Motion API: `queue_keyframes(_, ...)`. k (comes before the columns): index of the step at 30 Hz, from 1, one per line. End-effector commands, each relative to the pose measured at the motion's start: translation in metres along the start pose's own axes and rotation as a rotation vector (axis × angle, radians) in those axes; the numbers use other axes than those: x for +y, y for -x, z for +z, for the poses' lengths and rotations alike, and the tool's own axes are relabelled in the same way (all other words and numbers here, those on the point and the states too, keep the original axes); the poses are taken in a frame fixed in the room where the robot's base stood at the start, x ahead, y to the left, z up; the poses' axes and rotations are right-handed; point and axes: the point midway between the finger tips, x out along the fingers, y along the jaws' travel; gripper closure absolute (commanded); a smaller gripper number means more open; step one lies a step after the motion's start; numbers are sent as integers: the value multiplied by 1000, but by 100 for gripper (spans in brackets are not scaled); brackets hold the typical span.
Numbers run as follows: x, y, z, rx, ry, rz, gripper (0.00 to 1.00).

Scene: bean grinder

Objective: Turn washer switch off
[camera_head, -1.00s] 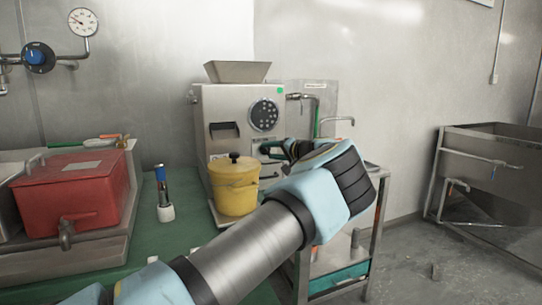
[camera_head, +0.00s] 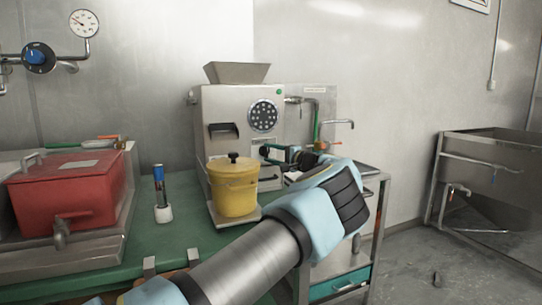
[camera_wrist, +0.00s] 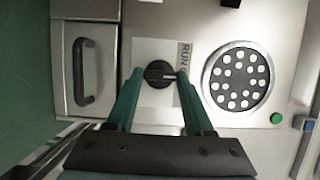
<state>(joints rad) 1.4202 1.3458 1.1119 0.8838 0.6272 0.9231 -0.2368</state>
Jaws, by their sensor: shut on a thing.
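A steel machine (camera_head: 213,111) stands on the green table. Its front carries a round black knob (camera_wrist: 159,74) on a pale plate beside the lettering "RUN" (camera_wrist: 185,55) in the wrist view. A bar on the knob lies across the picture. My gripper (camera_wrist: 160,74) is shut on the knob, one green finger on each side. In the head view my gripper (camera_head: 278,153) reaches the right part of the machine's front, and its fingers hide the knob there.
A yellow lidded pot (camera_head: 232,188) stands in front of the machine, left of my gripper. A round perforated disc (camera_wrist: 238,78) and a green button (camera_wrist: 277,118) are near the knob. A red box (camera_head: 65,190) is at left. Open floor (camera_head: 410,265) lies at right.

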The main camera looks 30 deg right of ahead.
Motion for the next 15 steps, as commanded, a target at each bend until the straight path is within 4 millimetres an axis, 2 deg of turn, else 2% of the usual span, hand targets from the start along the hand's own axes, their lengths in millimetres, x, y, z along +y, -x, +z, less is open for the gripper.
queue_keyframes(10, 1, 1, -1, 3, -6, -1, 100)
queue_keyframes(11, 1, 1, -1, 3, -6, -1, 46)
queue_keyframes(15, 1, 1, -1, 2, -5, -1, 31)
